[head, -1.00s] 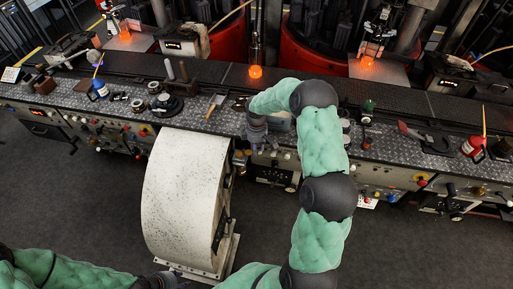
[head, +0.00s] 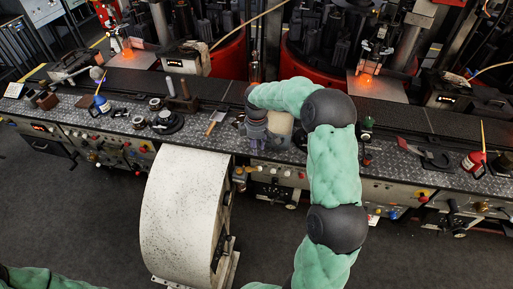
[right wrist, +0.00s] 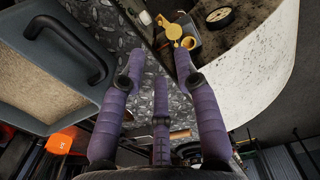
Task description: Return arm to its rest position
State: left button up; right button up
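My right arm, in a padded green sleeve, reaches up from the lower middle of the head view and bends left over the patterned metal bench (head: 225,143). Its right gripper (head: 257,140) hangs low over the bench's front part; its fingers are hard to make out there. In the right wrist view the purple-sleeved fingers of the right gripper (right wrist: 160,60) are spread apart with nothing between them. My left arm shows only as a bit of green sleeve at the bottom left of the head view. The left gripper is out of the picture.
A large pale curved drum-like housing (head: 183,210) stands before the bench, left of my right arm. A grey box with a black handle (right wrist: 75,55) is close to the gripper. A wooden-handled scraper (head: 216,121) and a red bottle (head: 473,161) lie or stand on the bench.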

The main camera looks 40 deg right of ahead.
dwell(0.3)
jog(key=s+a+f+m+y, duration=0.2)
jog(key=a+f, duration=0.8)
jog(key=f, duration=0.2)
jog(key=s+a+f+m+y+b, duration=0.1)
jog(key=s+a+f+m, duration=0.3)
jog(key=s+a+f, duration=0.3)
jog(key=s+a+f+m+y+b, duration=0.1)
jog(key=s+a+f+m, duration=0.3)
jog(key=s+a+f, duration=0.4)
jog(key=shift+s+a, duration=3.05)
jog(key=shift+a, duration=0.25)
